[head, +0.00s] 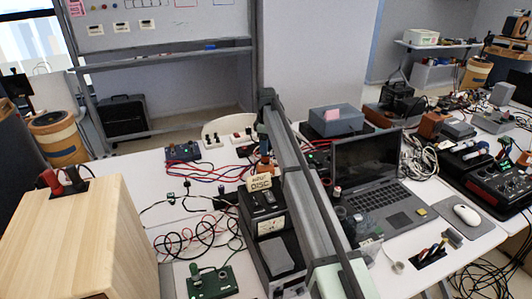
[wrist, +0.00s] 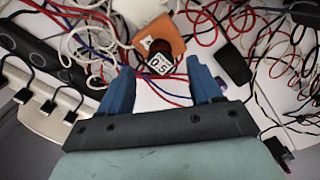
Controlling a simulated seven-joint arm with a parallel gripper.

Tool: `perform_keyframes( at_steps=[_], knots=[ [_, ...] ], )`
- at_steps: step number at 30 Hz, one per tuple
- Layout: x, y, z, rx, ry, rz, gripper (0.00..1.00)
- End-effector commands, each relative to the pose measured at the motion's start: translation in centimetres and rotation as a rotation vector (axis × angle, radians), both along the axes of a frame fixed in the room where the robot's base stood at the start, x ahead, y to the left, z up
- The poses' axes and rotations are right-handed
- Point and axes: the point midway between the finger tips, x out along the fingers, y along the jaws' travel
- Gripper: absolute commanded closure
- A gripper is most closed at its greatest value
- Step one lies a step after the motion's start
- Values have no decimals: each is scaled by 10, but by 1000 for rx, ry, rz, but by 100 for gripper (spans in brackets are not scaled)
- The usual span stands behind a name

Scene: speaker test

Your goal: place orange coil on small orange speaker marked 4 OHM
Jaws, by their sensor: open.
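In the wrist view my gripper (wrist: 160,67) is open, its two blue fingers apart. An orange block (wrist: 172,30) with a pale mark on its left side lies just beyond the fingertips. A dark reddish round part and a small white dark-lettered tag (wrist: 159,64) are at its near side, between the fingertips. In the head view a small orange thing (head: 264,165) stands behind a cream tag (head: 259,183), near the far end of my arm. The 4 OHM lettering is not readable, and I cannot pick out a separate orange coil. The fingers do not show clearly in the head view.
Red, blue, white and black cables surround the orange block. A black power strip (wrist: 32,52) is at the left of the wrist view. In the head view, a wooden box (head: 75,240) is at left, a laptop (head: 375,175) at right, and a green board (head: 212,283) in front.

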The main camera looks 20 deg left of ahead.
Motion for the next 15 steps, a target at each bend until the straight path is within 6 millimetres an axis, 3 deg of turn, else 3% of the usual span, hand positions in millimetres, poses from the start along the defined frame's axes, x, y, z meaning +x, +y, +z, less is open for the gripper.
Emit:
perform_keyframes(
  at_steps=[9,15],
  knots=[
    [1,1,56,0,-1,0,36],
    [1,0,73,0,0,0,36]
  ],
)
